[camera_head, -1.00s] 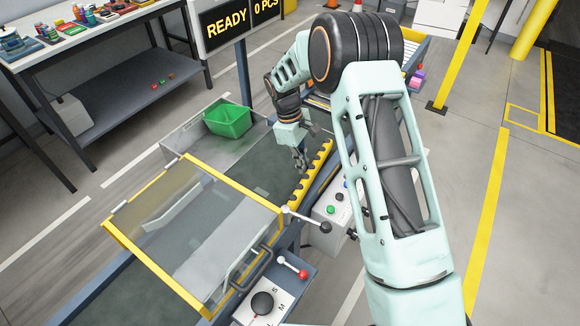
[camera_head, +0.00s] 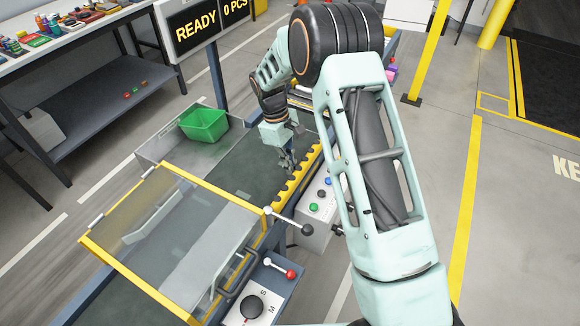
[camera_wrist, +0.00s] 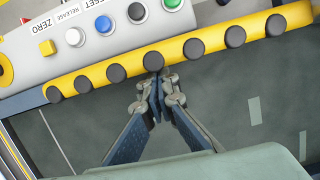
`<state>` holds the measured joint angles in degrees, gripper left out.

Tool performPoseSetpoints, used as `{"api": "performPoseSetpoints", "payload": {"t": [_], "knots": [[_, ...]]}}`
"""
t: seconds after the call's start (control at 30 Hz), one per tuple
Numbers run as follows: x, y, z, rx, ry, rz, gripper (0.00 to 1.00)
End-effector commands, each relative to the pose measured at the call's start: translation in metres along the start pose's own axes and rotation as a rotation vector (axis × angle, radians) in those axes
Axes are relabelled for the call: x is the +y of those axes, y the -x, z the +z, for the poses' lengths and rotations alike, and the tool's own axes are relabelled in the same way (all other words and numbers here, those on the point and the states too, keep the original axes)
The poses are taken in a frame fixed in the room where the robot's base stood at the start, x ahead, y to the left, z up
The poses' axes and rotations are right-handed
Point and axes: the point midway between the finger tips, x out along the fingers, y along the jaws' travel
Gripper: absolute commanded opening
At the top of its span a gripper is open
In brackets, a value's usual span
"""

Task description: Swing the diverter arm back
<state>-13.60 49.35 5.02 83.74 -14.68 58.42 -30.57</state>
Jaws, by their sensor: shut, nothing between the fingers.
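The diverter arm appears to be the yellow bar with a row of black rollers (camera_head: 299,176), lying along the right edge of the dark conveyor belt. It crosses the upper part of the wrist view as a yellow strip (camera_wrist: 135,67). My gripper (camera_head: 288,168) is shut and empty, pointing down over the belt on the bar's belt side. In the wrist view its closed fingertips (camera_wrist: 155,84) are close to one black roller near the bar's middle. I cannot tell whether they touch. My own arm hides part of the conveyor's right side.
A control box with coloured buttons (camera_head: 318,208) stands just beyond the bar. A black-knobbed lever (camera_head: 290,220) and a clear, yellow-framed guard (camera_head: 185,235) are nearer. A red-knobbed lever (camera_head: 282,269) is at the front. A green bin (camera_head: 204,124) sits beyond the belt's left side.

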Motion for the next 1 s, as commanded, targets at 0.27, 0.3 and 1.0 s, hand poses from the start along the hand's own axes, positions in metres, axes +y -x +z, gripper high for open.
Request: {"api": "performPoseSetpoints", "payload": {"t": [0.27, 0.3, 1.0], "knots": [[0.003, 0.038, 0.006, -0.015, -0.005, 0.0, 0.0], [0.003, 0.047, 0.005, -0.012, -0.005, 0.001, 0.0], [0.0, 0.12, -0.002, -0.002, 0.0, 0.0, 0.0]]}}
